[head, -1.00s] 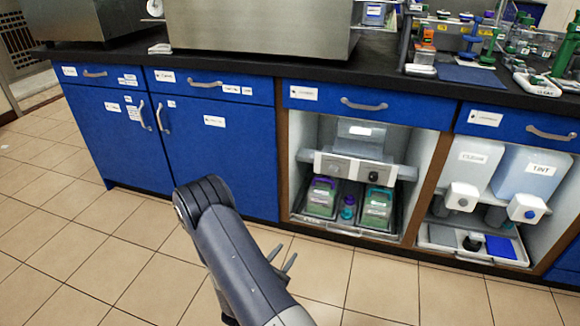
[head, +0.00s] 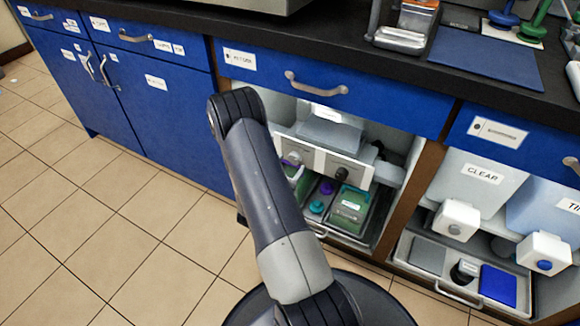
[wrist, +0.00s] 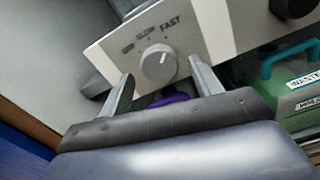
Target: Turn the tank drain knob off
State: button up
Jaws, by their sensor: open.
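The knob (wrist: 158,63) is round and grey with a light pointer mark, on a pale panel (wrist: 100,52) marked OFF, SLOW and FAST. The mark lies on the side away from OFF; its exact setting is hard to tell. My gripper (wrist: 160,76) is open, one finger low on each side of the knob, with no clear contact. In the head view the panel (head: 312,160) sits in the open cabinet bay, the knob (head: 291,160) at its left. My arm hides the gripper there.
A black knob (wrist: 292,6) sits on the panel to the right. Below are a green waste container (wrist: 300,95) with a teal handle and something purple (wrist: 168,100). The cabinet's side wall (wrist: 40,50) is close on the left. CLEAR and TINT tanks stand in the right bay.

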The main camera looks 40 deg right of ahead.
jog(key=shift+w+d, duration=0.15)
jog(key=shift+d, duration=0.35)
jog(key=shift+c, duration=0.2)
jog(key=c, duration=0.9)
